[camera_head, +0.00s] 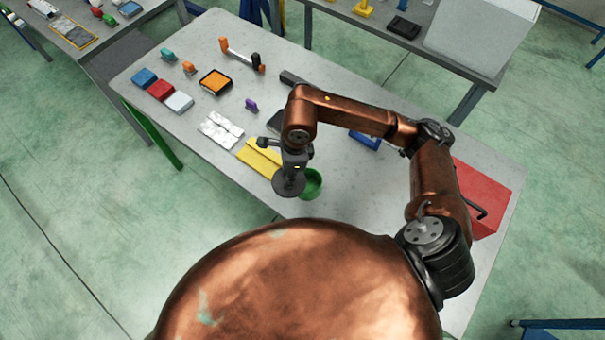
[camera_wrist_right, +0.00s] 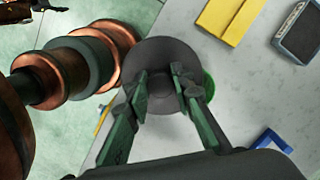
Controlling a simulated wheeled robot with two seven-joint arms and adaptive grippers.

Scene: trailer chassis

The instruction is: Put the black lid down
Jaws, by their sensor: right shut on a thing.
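The black lid (camera_head: 289,183) is a dark round disc with a raised middle. My right gripper (camera_head: 294,160) is shut on the lid and holds it beside a green round container (camera_head: 313,184) near the table's front edge. In the right wrist view, the fingers (camera_wrist_right: 160,88) close on the lid's middle, and the lid (camera_wrist_right: 158,52) partly covers the green container (camera_wrist_right: 208,86). I cannot tell the lid's exact height above the table. My left gripper is not in view.
A yellow block (camera_head: 259,158) and white packets (camera_head: 221,130) lie left of the lid on the grey table (camera_head: 345,195). A red box (camera_head: 482,196) stands at the right end. A blue part (camera_head: 365,139) lies behind my right arm. Table space right of the green container is clear.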

